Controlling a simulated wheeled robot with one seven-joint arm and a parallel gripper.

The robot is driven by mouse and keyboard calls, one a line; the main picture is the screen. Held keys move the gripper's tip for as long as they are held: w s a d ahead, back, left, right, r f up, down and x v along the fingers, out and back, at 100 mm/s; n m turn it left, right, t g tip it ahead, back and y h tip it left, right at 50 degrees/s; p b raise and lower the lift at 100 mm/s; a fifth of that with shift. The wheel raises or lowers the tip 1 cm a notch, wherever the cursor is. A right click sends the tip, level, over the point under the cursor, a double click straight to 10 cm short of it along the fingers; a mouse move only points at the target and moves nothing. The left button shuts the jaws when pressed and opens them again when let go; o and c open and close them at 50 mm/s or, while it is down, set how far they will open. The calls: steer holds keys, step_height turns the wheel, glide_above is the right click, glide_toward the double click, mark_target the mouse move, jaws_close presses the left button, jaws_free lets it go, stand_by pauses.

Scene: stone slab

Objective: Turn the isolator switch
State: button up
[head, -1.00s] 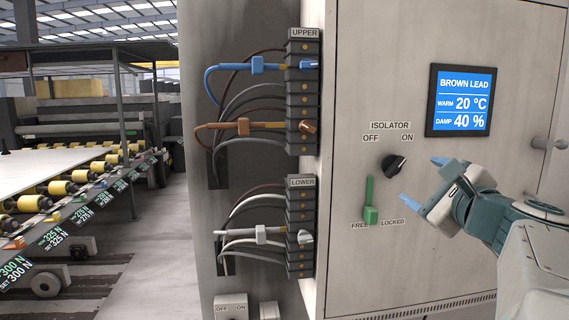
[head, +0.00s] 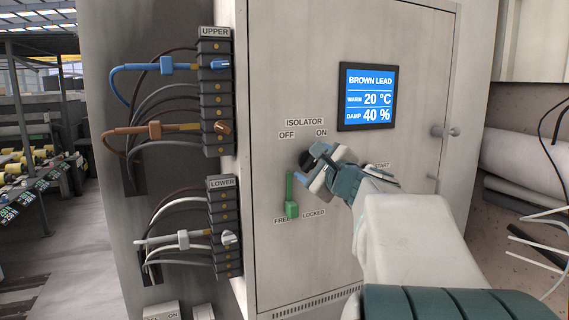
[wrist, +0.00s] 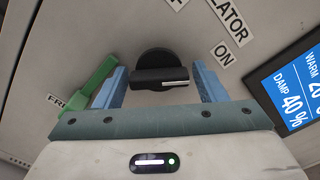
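The isolator switch is a black round knob with a raised bar (head: 306,159) on the pale cabinet front, under the OFF and ON labels. In the wrist view the knob (wrist: 158,66) has a white line on the bar's right half, the side where the ON label is. My gripper (head: 322,167) is at the knob and partly covers it in the head view. In the wrist view my gripper (wrist: 160,70) is open, with one blue finger on each side of the bar and a visible gap on both sides.
A green lever (head: 291,208) is just below left of the knob, by the FREE and LOCKED labels; it also shows close to the left finger in the wrist view (wrist: 97,85). A blue screen (head: 369,97) reads BROWN LEAD, WARM 20 °C, DAMP 40 %. Terminal blocks with leads (head: 215,95) are left.

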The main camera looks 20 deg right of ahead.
steer(key=c, duration=0.7)
steer(key=shift+f+n+b, duration=0.15)
steer(key=shift+n+b, duration=0.15)
steer(key=shift+b, duration=0.35)
steer(key=shift+f+n+b, duration=0.1)
steer(key=shift+n+b, duration=0.4)
steer(key=shift+b, duration=0.45)
steer(key=n+b, duration=0.2)
steer(key=b, duration=0.2)
steer(key=n+b, duration=0.6)
steer(key=b, duration=0.1)
steer(key=shift+n+b, duration=0.35)
steer(key=shift+n, duration=0.05)
steer(key=n+b, duration=0.2)
steer(key=r+n+b, duration=0.1)
steer(key=n+b, duration=0.1)
steer(key=n, duration=0.1)
steer(key=shift+b, duration=0.3)
steer(key=shift+n, duration=0.4)
